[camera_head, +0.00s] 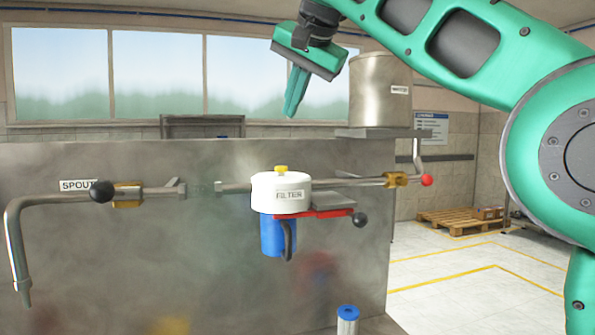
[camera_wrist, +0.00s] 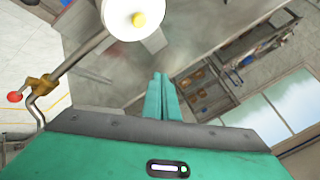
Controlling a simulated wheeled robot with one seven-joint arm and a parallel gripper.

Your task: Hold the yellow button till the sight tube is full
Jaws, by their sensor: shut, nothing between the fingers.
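The yellow button (camera_head: 281,169) sits on top of the white filter head (camera_head: 281,194), which is labelled FILTER. In the wrist view the yellow button (camera_wrist: 138,19) shows on the round white head near the top edge. My gripper (camera_head: 290,113) is shut and empty, pointing down, above the button and apart from it. Its closed fingers also show in the wrist view (camera_wrist: 160,76). A blue filter bowl (camera_head: 272,238) hangs under the white head. I cannot make out a sight tube or its level.
A pipe with a red-knobbed valve (camera_head: 427,180) runs right from the filter below a metal tank (camera_head: 380,90). A red lever with a black knob (camera_head: 360,220) juts out under the head. A spout pipe (camera_head: 18,250) with a black-knobbed valve (camera_head: 101,191) is at left.

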